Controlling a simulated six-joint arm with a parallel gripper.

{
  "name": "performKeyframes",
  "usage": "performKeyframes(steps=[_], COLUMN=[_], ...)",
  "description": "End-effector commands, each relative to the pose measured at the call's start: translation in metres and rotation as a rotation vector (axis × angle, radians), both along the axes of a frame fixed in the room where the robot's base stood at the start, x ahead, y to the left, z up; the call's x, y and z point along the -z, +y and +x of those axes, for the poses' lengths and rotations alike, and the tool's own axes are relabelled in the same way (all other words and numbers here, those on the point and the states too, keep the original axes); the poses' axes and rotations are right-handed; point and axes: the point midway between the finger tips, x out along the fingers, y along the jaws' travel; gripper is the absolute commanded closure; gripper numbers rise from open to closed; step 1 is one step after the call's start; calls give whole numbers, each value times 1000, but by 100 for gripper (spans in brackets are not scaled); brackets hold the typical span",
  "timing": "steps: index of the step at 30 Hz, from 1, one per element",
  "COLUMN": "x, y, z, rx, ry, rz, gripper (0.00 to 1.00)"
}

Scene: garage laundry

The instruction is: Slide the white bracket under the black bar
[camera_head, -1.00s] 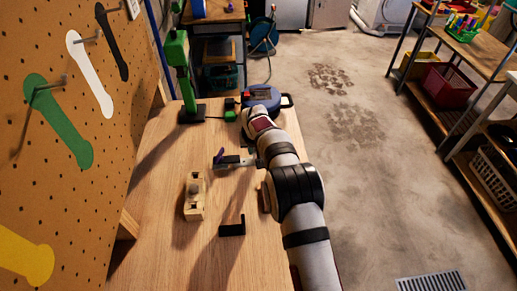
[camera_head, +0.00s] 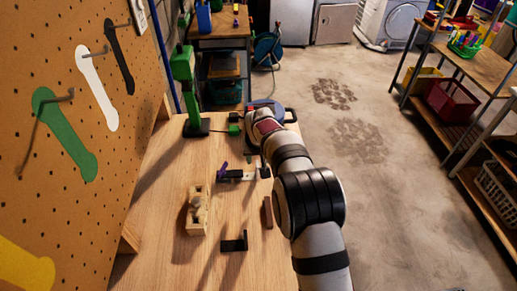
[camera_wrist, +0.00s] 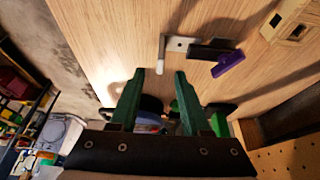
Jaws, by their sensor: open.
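The white bracket (camera_wrist: 163,50) lies on the wooden table, with one leg standing out and a flat plate reaching toward the black bar (camera_wrist: 209,50). In the wrist view the plate's end meets the bar; I cannot tell whether it is under it. The bar also shows in the head view (camera_head: 232,177), with a purple piece (camera_wrist: 228,63) at it. My gripper (camera_wrist: 160,74) is open with green fingers, empty. Its fingertips are on either side of the bracket's leg in the picture, seemingly short of it. In the head view my arm mostly hides the gripper.
A wooden block (camera_head: 196,212), a black angle piece (camera_head: 235,243) and a brown strip (camera_head: 267,212) lie on the near table. A green stand (camera_head: 184,85) and a blue device (camera_head: 265,106) are at the back. The pegboard (camera_head: 60,90) borders the left.

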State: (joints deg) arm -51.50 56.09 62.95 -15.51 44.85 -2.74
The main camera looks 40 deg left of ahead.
Motion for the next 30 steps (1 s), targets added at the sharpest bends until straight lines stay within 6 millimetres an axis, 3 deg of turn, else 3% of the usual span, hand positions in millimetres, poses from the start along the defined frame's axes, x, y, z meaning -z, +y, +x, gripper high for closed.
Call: performKeyframes(steps=[6, 12, 18, 30], x=[-51, -83, -93, -93], y=[-14, -24, -27, -28], z=[-14, -24, -28, -27], rx=[0, -1, 0, 1], ry=[-2, -1, 0, 0], rz=[2, 2, 0, 0], gripper=[53, 53, 53, 53])
